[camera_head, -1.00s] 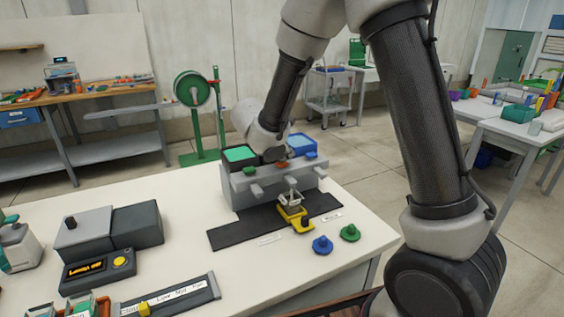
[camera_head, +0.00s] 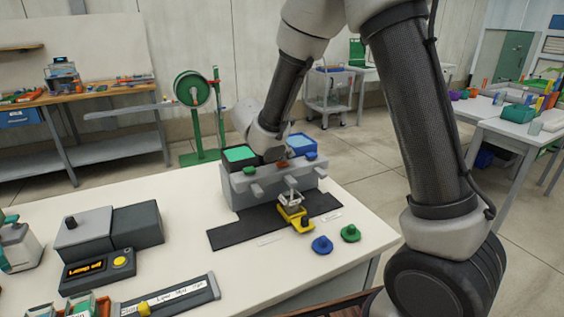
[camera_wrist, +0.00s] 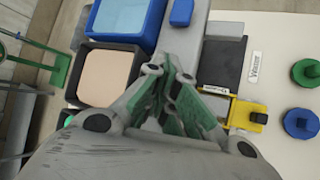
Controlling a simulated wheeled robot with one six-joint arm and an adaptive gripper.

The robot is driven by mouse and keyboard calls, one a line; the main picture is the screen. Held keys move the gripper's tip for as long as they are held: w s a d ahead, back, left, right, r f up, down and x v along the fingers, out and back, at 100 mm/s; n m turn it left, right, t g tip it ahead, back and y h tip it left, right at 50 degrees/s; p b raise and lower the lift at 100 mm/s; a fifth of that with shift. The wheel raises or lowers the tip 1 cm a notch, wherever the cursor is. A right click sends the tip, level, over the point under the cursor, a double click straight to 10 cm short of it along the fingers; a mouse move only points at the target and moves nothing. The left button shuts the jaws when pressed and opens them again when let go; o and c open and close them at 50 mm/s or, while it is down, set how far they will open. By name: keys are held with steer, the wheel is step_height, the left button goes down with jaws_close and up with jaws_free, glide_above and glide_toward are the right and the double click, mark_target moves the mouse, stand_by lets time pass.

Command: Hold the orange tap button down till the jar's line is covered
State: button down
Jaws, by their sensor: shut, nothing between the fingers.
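The orange tap button (camera_head: 282,163) shows as a small patch on top of the grey tap block (camera_head: 284,186), below my gripper. In the wrist view my gripper (camera_wrist: 185,108) is shut and empty, fingertips over the block; it hides the orange button, so I cannot tell whether they touch or the button is down. The small clear jar (camera_head: 290,197) stands in front of the block at a yellow holder (camera_head: 294,216). Its line and liquid level are too small to tell. A green button (camera_head: 250,170) and a blue button (camera_head: 311,155) flank the orange one.
Behind the block are a green-filled tank (camera_head: 240,153), a blue tank (camera_head: 303,143) and a peach-filled tank (camera_wrist: 108,77). A blue knobbed piece (camera_head: 322,244) and a green one (camera_head: 350,233) lie at front right.

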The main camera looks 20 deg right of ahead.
mark_target(285, 163)
steer(key=shift+r, duration=1)
step_height(285, 163, up, 5)
stand_by(0.5)
